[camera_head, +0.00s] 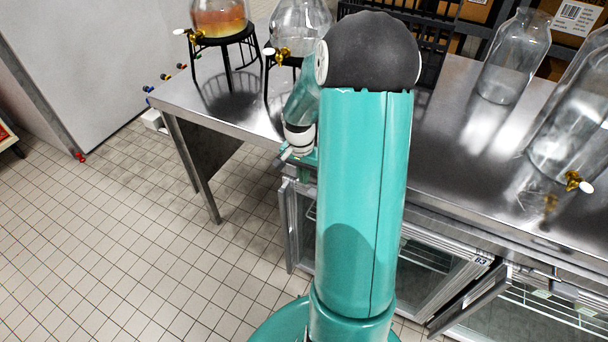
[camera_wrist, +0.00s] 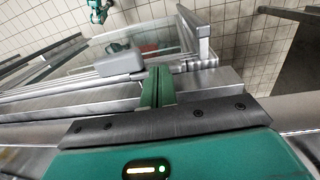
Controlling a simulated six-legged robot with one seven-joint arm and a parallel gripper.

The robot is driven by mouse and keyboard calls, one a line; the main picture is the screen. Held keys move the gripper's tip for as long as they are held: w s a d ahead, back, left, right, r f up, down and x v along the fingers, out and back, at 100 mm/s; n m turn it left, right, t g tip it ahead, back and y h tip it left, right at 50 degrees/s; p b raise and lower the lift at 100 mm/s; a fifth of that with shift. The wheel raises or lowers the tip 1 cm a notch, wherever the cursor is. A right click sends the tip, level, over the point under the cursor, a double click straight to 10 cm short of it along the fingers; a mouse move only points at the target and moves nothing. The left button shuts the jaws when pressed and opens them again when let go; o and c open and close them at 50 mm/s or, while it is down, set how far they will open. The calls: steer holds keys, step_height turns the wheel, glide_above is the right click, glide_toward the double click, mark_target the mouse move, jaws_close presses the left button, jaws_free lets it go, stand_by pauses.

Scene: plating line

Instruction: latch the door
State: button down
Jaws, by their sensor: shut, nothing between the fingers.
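Under the steel bench, a glass door in a metal frame (camera_head: 289,228) stands swung outward at the left. A second glass door (camera_head: 470,298) stands ajar further right. I cannot tell which one the task means. In the wrist view, a metal-framed glass door (camera_wrist: 200,38) extends away from the cabinet front, with a grey block (camera_wrist: 119,62) beside my fingers; I cannot tell whether it is the latch. My gripper (camera_wrist: 158,80) is shut and empty, close to the cabinet front. In the head view my arm hides most of the gripper and the cabinet middle.
The steel bench top (camera_head: 455,150) overhangs the cabinets. It carries dispensers on black stands (camera_head: 228,40), glass jars (camera_head: 514,60) and a large jar with a gold tap (camera_head: 573,181). Tiled floor (camera_head: 120,240) is clear at left. A bench leg (camera_head: 199,170) stands left of the cabinets.

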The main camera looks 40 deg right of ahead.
mark_target(298, 182)
steer(key=shift+w, duration=0.1)
steer(key=shift+w+a+f+g+h, duration=0.2)
steer(key=shift+w+f+g+h, duration=0.2)
steer(key=shift+g, duration=0.6)
steer(key=shift+w+a+f+g+h, duration=0.15)
steer(key=shift+f+g+h, duration=0.3)
steer(key=shift+g, duration=0.55)
steer(key=g, duration=0.1)
steer(key=f+g+h, duration=0.1)
steer(key=g, duration=0.1)
steer(key=shift+w+f+g, duration=0.25)
steer(key=shift+f+g, duration=0.15)
steer(key=shift+f, duration=0.35)
